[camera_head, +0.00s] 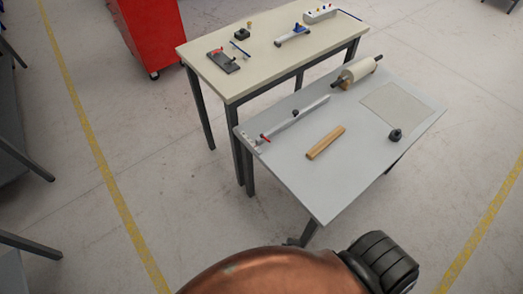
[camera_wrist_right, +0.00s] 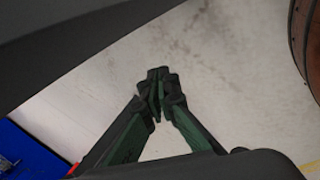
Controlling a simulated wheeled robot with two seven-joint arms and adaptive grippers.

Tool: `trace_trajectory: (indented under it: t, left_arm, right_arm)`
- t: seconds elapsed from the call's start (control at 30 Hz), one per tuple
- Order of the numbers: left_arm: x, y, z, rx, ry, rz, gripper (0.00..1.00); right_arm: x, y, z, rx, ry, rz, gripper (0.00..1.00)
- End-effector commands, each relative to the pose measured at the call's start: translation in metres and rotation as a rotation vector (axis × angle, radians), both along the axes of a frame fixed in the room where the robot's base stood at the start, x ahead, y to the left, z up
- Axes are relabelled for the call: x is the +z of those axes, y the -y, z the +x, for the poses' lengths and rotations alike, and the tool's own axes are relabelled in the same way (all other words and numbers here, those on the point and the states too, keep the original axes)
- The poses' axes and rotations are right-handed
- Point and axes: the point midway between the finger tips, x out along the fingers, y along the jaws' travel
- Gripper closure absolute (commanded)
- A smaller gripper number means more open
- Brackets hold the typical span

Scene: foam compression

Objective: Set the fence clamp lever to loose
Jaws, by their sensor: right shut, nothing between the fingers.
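In the head view, a long grey fence (camera_head: 296,119) lies across the left part of the near grey table (camera_head: 285,175). A small clamp with a red lever (camera_head: 265,138) sits at the fence's near-left end; its exact setting is too small to tell. My right gripper (camera_wrist_right: 158,88) shows in the right wrist view with its fingertips together and nothing between them, over bare floor. It is far from the clamp and not in the head view. My left gripper is in neither view.
On the grey table are a wooden bar (camera_head: 325,142), a foam roll (camera_head: 360,70), a flat sheet (camera_head: 397,106) and a black knob-like object (camera_head: 395,135). A cream table (camera_head: 262,67) with several tools stands behind. A red cabinet (camera_head: 150,32) stands at the back left.

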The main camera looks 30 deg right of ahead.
Motion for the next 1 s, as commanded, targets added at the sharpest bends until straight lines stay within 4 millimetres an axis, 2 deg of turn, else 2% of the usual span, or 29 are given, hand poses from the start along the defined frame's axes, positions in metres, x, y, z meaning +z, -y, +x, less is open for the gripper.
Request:
trace_trajectory:
  t: [0.03, 0.07, 0.1, 0.17, 0.2, 0.27, 0.3, 0.33, 0.4, 0.5, 0.6, 0.7, 1.0]
  left_arm:
    - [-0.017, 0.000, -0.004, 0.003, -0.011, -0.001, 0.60]
    - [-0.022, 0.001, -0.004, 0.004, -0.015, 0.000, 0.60]
    - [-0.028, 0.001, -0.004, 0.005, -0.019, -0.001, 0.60]
    - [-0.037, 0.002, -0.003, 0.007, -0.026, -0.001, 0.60]
    - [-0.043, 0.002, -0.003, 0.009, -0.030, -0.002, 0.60]
    - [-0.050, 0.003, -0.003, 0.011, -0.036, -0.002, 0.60]
    - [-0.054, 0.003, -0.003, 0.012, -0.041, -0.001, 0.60]
    - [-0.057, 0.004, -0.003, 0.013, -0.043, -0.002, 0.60]
    - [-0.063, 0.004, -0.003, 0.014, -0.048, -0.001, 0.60]
    - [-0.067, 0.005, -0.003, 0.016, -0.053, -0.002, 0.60]
    - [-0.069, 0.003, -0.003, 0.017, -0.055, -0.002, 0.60]
    - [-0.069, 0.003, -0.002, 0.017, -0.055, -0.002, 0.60]
    - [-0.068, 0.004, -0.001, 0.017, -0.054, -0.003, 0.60]
  right_arm:
    - [0.020, -0.004, 0.048, 0.075, 0.070, -0.092, 1.00]
    - [0.040, -0.005, 0.075, 0.112, 0.114, -0.153, 1.00]
    - [0.070, -0.008, 0.109, 0.157, 0.177, -0.238, 1.00]
    - [0.121, -0.012, 0.152, 0.203, 0.278, -0.368, 1.00]
    - [0.158, -0.016, 0.176, 0.222, 0.347, -0.452, 1.00]
    - [0.215, -0.023, 0.203, 0.234, 0.450, -0.575, 1.00]
    - [0.251, -0.026, 0.215, 0.231, 0.513, -0.648, 1.00]
    - [0.277, -0.030, 0.221, 0.226, 0.559, -0.699, 1.00]
    - [0.330, -0.037, 0.229, 0.207, 0.653, -0.802, 1.00]
    - [0.386, -0.044, 0.229, 0.172, 0.752, -0.906, 1.00]
    - [0.417, -0.048, 0.226, 0.148, 0.805, -0.963, 1.00]
    - [0.429, -0.050, 0.224, 0.139, 0.825, -0.983, 1.00]
    - [0.430, -0.050, 0.225, 0.139, 0.826, -0.984, 1.00]
